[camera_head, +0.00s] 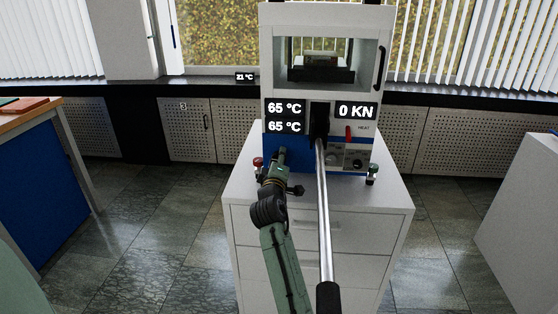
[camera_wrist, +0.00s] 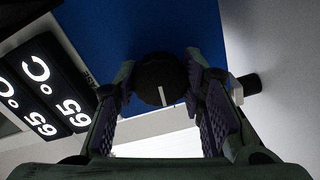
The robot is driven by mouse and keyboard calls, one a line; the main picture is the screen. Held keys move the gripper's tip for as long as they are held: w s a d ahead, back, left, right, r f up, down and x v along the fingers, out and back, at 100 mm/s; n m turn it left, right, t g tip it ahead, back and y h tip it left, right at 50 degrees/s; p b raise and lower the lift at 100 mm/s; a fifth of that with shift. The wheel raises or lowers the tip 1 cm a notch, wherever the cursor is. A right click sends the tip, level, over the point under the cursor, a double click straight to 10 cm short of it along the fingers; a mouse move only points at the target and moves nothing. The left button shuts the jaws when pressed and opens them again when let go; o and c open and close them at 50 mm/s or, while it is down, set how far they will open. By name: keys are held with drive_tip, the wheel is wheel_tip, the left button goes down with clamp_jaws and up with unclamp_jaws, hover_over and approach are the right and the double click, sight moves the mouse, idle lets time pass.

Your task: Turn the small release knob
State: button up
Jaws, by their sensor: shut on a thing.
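The small release knob (camera_wrist: 160,80) is round and black with a white pointer line, set on the blue front panel of the press. In the wrist view it sits between the two fingers of my gripper (camera_wrist: 160,84), which is shut on it. In the head view my gripper (camera_head: 279,158) is at the lower left of the press (camera_head: 315,90), and the knob is hidden behind it. The press shows 65 °C twice and 0 KN.
A long metal lever (camera_head: 323,215) with a black grip sticks out just right of my arm. A red HEAT switch (camera_head: 348,132) and other dials are right of the lever. The press stands on a white drawer cabinet (camera_head: 392,190). A blue-sided bench (camera_head: 50,190) is at left.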

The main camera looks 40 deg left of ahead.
drive_tip(key=o, duration=1.1)
drive_tip(key=shift+o, duration=0.2)
drive_tip(key=v, duration=1.2)
